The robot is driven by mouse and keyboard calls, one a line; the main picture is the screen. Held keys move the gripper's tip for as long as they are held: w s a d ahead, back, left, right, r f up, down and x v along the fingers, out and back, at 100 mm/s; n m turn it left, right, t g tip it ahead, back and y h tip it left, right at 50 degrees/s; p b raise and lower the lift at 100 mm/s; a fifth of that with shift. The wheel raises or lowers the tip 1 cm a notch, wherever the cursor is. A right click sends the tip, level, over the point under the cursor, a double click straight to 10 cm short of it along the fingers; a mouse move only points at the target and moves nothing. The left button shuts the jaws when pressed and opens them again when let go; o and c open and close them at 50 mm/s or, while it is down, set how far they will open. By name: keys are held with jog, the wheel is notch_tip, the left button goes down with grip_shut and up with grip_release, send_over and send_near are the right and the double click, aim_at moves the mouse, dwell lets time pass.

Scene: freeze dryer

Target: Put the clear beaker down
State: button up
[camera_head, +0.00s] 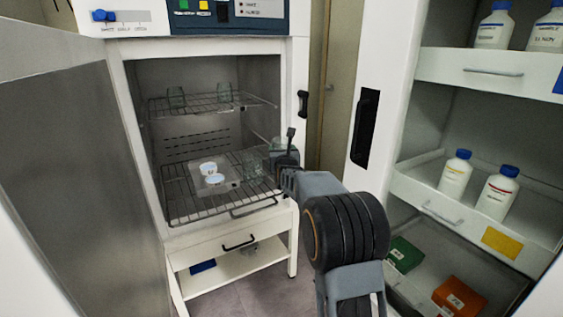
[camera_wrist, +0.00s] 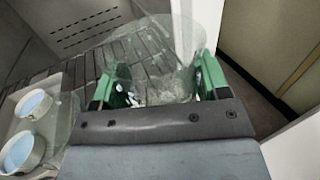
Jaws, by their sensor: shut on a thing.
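The clear beaker (camera_wrist: 160,62) is between the green fingers of my gripper (camera_wrist: 158,88) in the wrist view. In the head view the beaker (camera_head: 278,145) shows faintly at the front right of the open freeze dryer chamber. My gripper (camera_head: 286,160) is shut on it, above the right side of the lower wire rack (camera_head: 190,209). I cannot tell whether the beaker's base touches the rack. My gripper and arm hide part of it.
Another clear glass (camera_head: 252,164) seems to stand on the lower rack, just left of my gripper. Glassware (camera_head: 176,97) stands on the upper rack (camera_head: 200,106). The chamber's right wall and door frame are close.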

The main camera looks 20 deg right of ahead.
jog(key=shift+w+f, duration=0.25)
jog(key=shift+f, duration=1.6)
jog(key=shift+f+b, duration=0.2)
jog(key=shift+b, duration=0.3)
jog(key=o, duration=0.9)
jog(key=shift+o, duration=0.2)
jog(key=shift+r, duration=0.1)
jog(key=shift+r+p, duration=0.25)
jog(key=shift+p, duration=0.25)
jog(key=b+v, duration=0.1)
jog(key=v, duration=1.1)
jog(key=shift+f, duration=0.15)
